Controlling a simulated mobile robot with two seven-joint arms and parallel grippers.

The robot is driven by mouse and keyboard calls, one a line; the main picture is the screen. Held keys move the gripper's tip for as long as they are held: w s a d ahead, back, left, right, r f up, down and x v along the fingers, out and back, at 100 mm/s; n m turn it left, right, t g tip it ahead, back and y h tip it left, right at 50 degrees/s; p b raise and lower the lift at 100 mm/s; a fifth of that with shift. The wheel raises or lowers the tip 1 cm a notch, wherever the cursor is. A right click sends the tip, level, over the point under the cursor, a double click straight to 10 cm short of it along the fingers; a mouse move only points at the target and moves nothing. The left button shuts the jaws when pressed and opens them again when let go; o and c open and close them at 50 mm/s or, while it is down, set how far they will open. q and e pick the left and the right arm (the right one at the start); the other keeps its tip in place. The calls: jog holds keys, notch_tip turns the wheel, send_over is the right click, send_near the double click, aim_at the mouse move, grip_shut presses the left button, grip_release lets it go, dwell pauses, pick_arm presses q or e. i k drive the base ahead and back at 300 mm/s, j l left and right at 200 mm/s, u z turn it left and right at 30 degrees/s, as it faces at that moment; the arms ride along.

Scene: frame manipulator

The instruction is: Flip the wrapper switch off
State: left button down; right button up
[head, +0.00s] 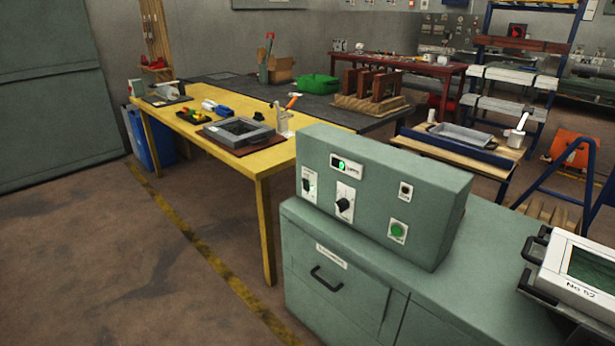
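A grey-green control box (370,200) stands on a cabinet of the same colour at the centre right. Its front carries a rocker switch (309,185) on a white plate at the left, with a small green glow. To the right of it are a black rotary knob (343,204), a green round button (397,230) and a small dark button (405,189). A small display (346,165) at the top shows a lit green figure. Which control is the wrapper switch cannot be read from labels at this size. Neither of my grippers is in view.
The cabinet (343,290) has a dark handle. A framed device (580,272) marked No 52 lies on its right end. A yellow table (262,165) with tools stands behind to the left. The brown floor (110,250) at the left is clear.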

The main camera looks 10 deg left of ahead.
aim_at(306, 187)
jog(key=i+j+z, duration=0.25)
jog(key=i+j, duration=0.35)
jog(key=i+j+z, duration=0.25)
jog(key=i+j, duration=0.3)
jog(key=j, duration=0.25)
